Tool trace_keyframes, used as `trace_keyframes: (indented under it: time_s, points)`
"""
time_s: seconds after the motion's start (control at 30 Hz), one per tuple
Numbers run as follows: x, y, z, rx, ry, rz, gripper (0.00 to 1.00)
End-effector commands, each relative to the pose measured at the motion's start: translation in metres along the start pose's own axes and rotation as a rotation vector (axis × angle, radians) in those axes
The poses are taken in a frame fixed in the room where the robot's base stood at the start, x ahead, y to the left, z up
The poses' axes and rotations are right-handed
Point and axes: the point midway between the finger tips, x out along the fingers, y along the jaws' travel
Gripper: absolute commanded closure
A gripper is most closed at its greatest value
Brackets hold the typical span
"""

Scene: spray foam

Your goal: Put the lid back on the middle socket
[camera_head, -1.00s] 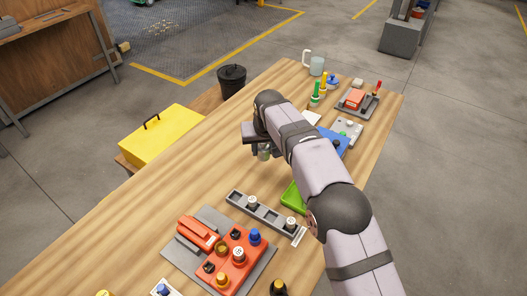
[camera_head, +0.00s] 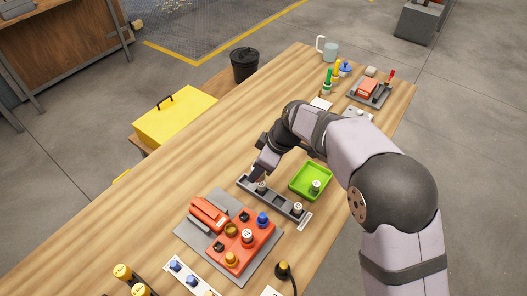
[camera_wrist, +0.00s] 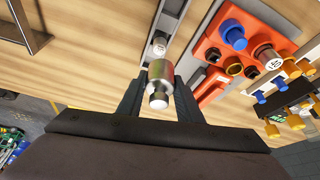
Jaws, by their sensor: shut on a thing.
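My gripper (camera_head: 257,173) is above the rail's left end. In the wrist view my gripper (camera_wrist: 160,98) is shut on a silver metal cylinder with a narrower knob (camera_wrist: 160,80), which I take to be the lid.
A green tray (camera_head: 296,183) with a capped piece (camera_head: 315,186) stands right of the rail. A red box with knobs (camera_head: 250,262) on a grey plate is nearer. A yellow box (camera_head: 176,118) and black bin (camera_head: 244,66) stand left.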

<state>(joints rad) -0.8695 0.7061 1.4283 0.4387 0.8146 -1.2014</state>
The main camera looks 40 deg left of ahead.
Motion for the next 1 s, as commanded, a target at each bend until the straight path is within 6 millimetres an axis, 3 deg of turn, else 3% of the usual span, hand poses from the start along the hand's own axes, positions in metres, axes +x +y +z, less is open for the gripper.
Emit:
trace_keyframes:
  time_s: [0.4,0.6,0.8,1.0]
  points:
    - [-0.031,-0.112,0.013,-0.688,-0.001,-0.287,0.90]
    - [-0.043,-0.153,0.022,-0.937,-0.002,-0.389,0.90]
    - [-0.048,-0.171,0.027,-1.040,-0.002,-0.431,0.90]
    - [-0.048,-0.172,0.028,-1.051,-0.002,-0.435,0.90]
